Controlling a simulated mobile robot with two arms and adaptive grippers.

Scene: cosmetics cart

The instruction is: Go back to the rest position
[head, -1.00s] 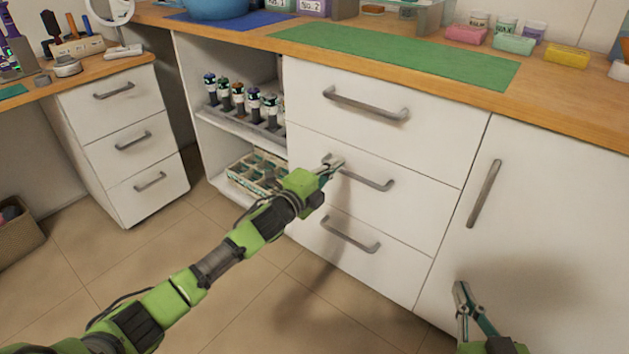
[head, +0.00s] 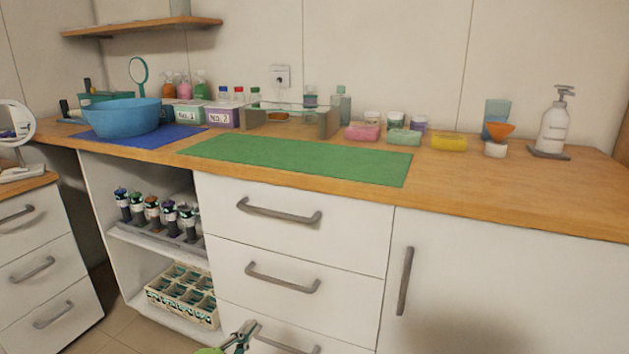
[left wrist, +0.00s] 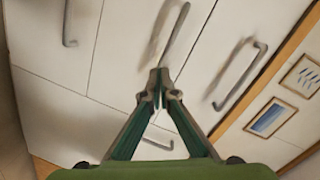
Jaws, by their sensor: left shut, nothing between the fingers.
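My left gripper (head: 241,336) shows at the bottom edge of the head view, in front of the lower drawers of the white cabinet (head: 345,240). In the left wrist view its fingertips (left wrist: 158,78) meet, with nothing held between them. The drawer fronts and their grey handles (left wrist: 175,32) lie beyond the fingers, apart from them as far as I can tell. All drawers look closed. My right gripper is outside both current views.
The wooden countertop (head: 520,190) carries a green mat (head: 300,160), a blue bowl (head: 122,117), soaps and a pump bottle (head: 555,125). An open shelf at left holds several dark bottles (head: 155,212) and a divided crate (head: 182,295). A door handle (head: 405,280) sticks out at right.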

